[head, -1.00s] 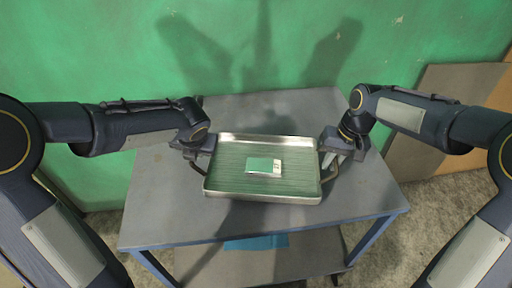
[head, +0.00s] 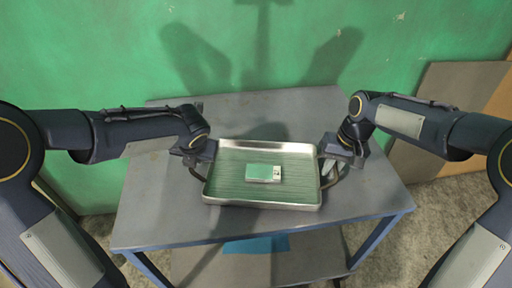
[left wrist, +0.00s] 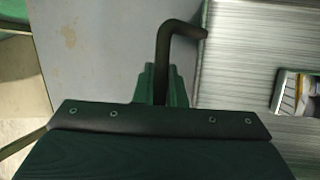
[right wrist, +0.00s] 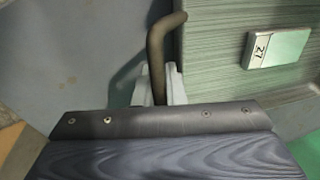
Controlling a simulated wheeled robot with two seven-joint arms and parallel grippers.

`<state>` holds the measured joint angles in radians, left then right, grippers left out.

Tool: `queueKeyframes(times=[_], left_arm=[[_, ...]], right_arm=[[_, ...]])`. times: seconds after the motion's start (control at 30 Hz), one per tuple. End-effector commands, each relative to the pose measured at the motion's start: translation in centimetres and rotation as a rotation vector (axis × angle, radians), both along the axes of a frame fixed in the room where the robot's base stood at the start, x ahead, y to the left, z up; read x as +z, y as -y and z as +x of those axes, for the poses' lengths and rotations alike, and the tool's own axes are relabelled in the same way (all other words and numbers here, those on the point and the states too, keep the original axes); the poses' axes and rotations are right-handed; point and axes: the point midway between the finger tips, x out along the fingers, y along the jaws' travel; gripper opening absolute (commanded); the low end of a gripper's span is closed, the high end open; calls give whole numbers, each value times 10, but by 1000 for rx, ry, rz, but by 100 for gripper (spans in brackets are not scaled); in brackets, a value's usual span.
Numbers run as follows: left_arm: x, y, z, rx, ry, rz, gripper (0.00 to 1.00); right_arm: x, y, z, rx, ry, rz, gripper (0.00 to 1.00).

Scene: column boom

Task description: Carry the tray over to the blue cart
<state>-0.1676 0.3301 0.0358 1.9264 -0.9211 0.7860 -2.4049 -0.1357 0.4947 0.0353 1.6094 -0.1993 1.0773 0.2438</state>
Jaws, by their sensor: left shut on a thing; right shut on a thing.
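A shallow metal tray (head: 230,201) with a ribbed floor is level over the grey top of a blue-framed cart (head: 160,220). I cannot tell whether it touches the top. My left gripper (head: 196,163) is shut on the tray's left handle, a dark bent bar (left wrist: 164,60) in the left wrist view. My right gripper (head: 333,163) is shut on the right handle, which shows in the right wrist view (right wrist: 157,55). The fingertips are partly hidden behind the gripper bodies in the wrist views.
A small pale box (head: 263,173) lies flat on the tray; its label reads 27 in the right wrist view (right wrist: 275,47). A green wall (head: 270,50) stands behind the cart. Brown panels (head: 440,110) lean at right. A blue item (head: 256,245) is on the lower shelf.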

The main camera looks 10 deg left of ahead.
Motion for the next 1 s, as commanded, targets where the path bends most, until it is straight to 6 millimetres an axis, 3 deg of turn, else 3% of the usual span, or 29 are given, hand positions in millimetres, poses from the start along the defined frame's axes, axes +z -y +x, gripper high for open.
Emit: queueKeyframes(times=[0.13, 0.17, 0.3, 0.73, 1.0], left_arm=[[-13, 0, 1, -1, 3, -1, 0], [-9, 0, 0, -1, 1, -1, 14], [-9, 0, 0, 0, 0, -1, 32], [-2, 0, 0, 0, 0, 0, 32], [34, 0, 0, 0, 0, 0, 32]], right_arm=[[-13, -1, 0, 1, 2, 1, 0], [-9, 0, 0, 0, 1, 1, 14], [-9, 0, 0, 0, 0, 1, 32], [-2, -1, 0, 1, 1, 1, 32], [34, 0, 0, 1, 1, 1, 32]])
